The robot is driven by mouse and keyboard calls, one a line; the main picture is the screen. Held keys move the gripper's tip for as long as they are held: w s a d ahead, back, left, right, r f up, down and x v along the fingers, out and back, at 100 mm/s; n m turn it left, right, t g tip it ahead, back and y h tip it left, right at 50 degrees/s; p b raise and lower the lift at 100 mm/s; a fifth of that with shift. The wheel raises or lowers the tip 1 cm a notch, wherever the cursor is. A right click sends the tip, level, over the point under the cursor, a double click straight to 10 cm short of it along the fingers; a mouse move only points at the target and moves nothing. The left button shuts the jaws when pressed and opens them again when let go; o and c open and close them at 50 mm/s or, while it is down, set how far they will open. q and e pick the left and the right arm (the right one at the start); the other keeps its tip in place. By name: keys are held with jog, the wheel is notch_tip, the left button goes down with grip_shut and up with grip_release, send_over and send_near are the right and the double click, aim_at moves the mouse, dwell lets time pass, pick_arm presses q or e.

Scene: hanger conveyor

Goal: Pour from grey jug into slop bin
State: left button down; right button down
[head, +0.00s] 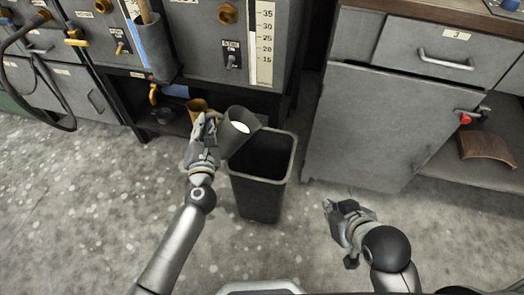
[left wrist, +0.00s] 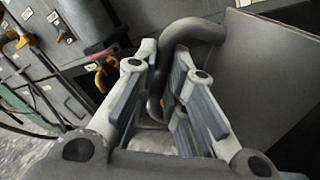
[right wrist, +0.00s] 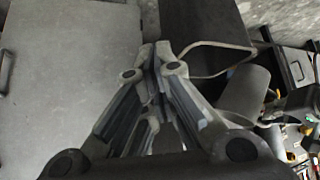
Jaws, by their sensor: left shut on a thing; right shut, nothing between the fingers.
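The grey jug (head: 234,140) is tilted in the head view, its mouth facing right above the left rear part of the slop bin. Something white shows inside its mouth. I see no stream falling. My left gripper (head: 211,124) is shut on the jug's handle (left wrist: 192,32), which shows between the fingers in the left wrist view. The dark slop bin (head: 255,197) stands upright and open on the floor; its inside looks dark. My right gripper (head: 331,208) is shut and empty, right of the bin and apart from it. Its closed fingers (right wrist: 158,58) show in the right wrist view.
Behind the bin is a grey machine (head: 205,45) with valves and a level scale (head: 264,40). A yellowish container (head: 197,105) sits on its low shelf. A grey cabinet (head: 365,115) stands to the right. The speckled floor (head: 95,205) in front is clear.

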pick_arm(q)
jog(key=shift+d+r+m+p, duration=0.1)
jog(key=shift+r+m+p, duration=0.35)
jog(key=shift+m, duration=0.05)
pick_arm(e)
jog(key=shift+s+d+f+g+h, duration=0.1)
jog(key=shift+s+d+f+g, duration=0.3)
jog(key=shift+s, duration=0.45)
jog(key=shift+s+d+f+g+h, duration=0.1)
jog(key=shift+s+f+g, duration=0.15)
jog(key=shift+s+g, duration=0.4)
jog(key=shift+s+d+f+g+h, duration=0.1)
jog(key=shift+s+d+f+g, duration=0.2)
jog(key=shift+s, duration=0.7)
jog(key=shift+r, duration=0.15)
pick_arm(q)
jog(key=shift+d+r, duration=0.1)
pick_arm(e)
jog(key=shift+s, duration=0.3)
pick_arm(q)
jog(key=shift+r+m+p, duration=0.1)
jog(key=shift+m+p, duration=0.2)
jog(key=shift+p, duration=0.1)
pick_arm(e)
jog(key=shift+s+d+g, duration=0.1)
jog(key=shift+s+g, duration=0.2)
jog(key=shift+g, duration=0.05)
